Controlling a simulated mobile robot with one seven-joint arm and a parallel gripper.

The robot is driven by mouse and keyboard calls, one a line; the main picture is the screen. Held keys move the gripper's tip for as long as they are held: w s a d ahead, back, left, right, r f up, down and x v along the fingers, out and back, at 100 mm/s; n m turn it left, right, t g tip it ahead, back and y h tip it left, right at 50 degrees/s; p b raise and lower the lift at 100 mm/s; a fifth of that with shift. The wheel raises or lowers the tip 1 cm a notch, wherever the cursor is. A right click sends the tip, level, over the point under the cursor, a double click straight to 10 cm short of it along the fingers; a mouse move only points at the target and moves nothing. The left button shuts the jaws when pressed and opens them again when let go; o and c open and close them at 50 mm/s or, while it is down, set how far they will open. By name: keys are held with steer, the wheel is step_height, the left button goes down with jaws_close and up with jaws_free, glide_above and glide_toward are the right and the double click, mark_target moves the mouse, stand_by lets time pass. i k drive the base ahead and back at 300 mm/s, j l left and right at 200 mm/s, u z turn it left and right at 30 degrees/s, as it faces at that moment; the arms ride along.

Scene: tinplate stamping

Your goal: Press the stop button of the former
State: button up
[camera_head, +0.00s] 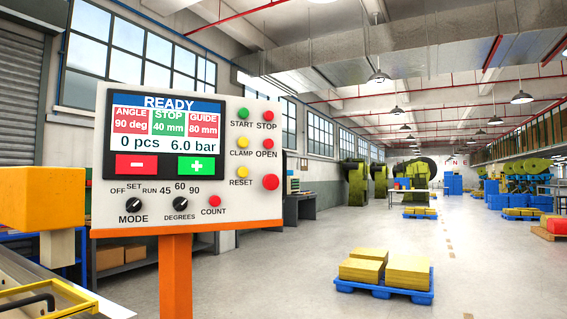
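The former's control panel (185,216) is a pale box on an orange post, left of centre in the head view. Its screen (167,137) reads READY, with angle 90 deg, stop 40 mm, guide 80 mm, 0 pcs and 6.0 bar. The red STOP button (268,116) is at the panel's upper right, beside the green START button (243,113). The panel face is unobstructed. My gripper is not in view.
Below STOP are the red OPEN button (269,144) and a larger red button (271,182). A yellow-orange machine part (42,198) stands at the left. A blue pallet (385,288) with yellow stacks stands on the floor at right. Floor between is clear.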

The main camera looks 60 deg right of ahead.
mark_target(268, 116)
steer(key=l+z, duration=0.45)
steer(key=l, duration=2.55)
